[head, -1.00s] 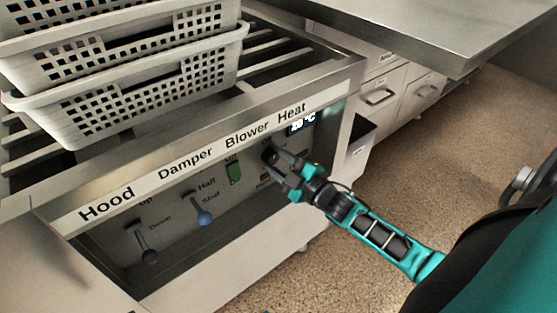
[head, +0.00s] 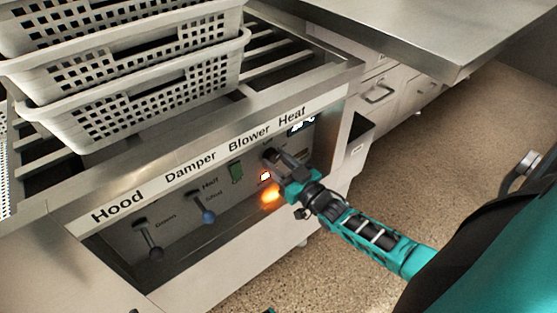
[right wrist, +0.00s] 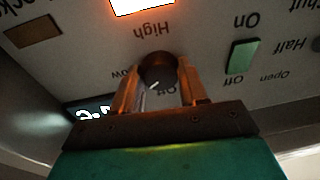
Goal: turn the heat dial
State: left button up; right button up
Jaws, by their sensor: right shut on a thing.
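The heat dial (right wrist: 158,66) is a dark round knob on the panel, under the "Heat" label in the head view. A short white mark near it in the right wrist view lies by the word "Off". "High" is printed on the opposite side of the knob. My right gripper (right wrist: 158,78) is shut on the dial, one finger on each side. In the head view, my right gripper (head: 281,160) reaches the panel from the lower right and partly hides the dial (head: 270,154). My left gripper is not in view.
A green blower switch (head: 236,173), a blue-tipped damper lever (head: 207,216) and a grey hood lever (head: 150,245) lie left of the dial. An orange-edged light (head: 265,176) glows below it. White perforated baskets (head: 140,95) stand on the rack above. A steel table (head: 420,35) is behind.

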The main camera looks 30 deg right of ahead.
jog(key=m, duration=0.3)
jog(key=shift+a+m+h, duration=0.1)
jog(key=shift+m+h, duration=0.2)
jog(key=shift+m, duration=0.1)
jog(key=shift+m+p, duration=0.3)
jog(key=shift+m, duration=1.1)
jog(key=shift+a, duration=0.1)
jog(key=o, duration=1.1)
jog(key=shift+c, duration=0.2)
jog(key=shift+s, duration=0.1)
jog(key=s+d+f+p, duration=0.1)
jog(key=s+p, duration=0.1)
jog(key=s, duration=1)
jog(key=shift+s+f, duration=0.2)
jog(key=shift+s, duration=0.1)
